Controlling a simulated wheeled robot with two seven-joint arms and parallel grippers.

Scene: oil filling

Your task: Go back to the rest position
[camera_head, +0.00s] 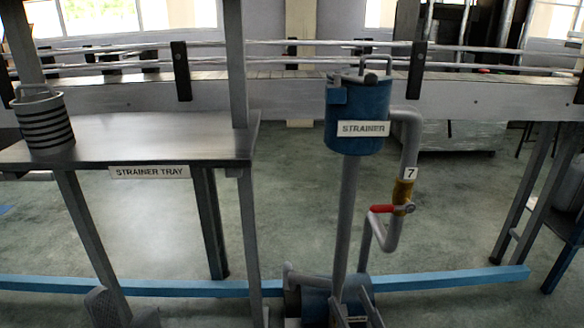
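Neither of my grippers can be made out in the head view. A grey ribbed metal basket (44,121) with a handle stands upright on the left part of the strainer tray (150,135). A blue cylindrical strainer housing (358,108) labelled STRAINER stands right of centre on a grey post. A grey handle (375,62) shows at its top. A pipe (411,140) runs down its right side to a brass-coloured valve (402,192) tagged 7. The valve has a red lever (385,209) that lies about level, pointing left.
A long conveyor with rails (490,98) crosses behind the housing. A blue floor beam (450,279) runs along the front. A blue machine part (314,305) sits at the post's foot. A dark ribbed part (101,307) at bottom left is unclear. Open floor (290,200) shows between tray and housing.

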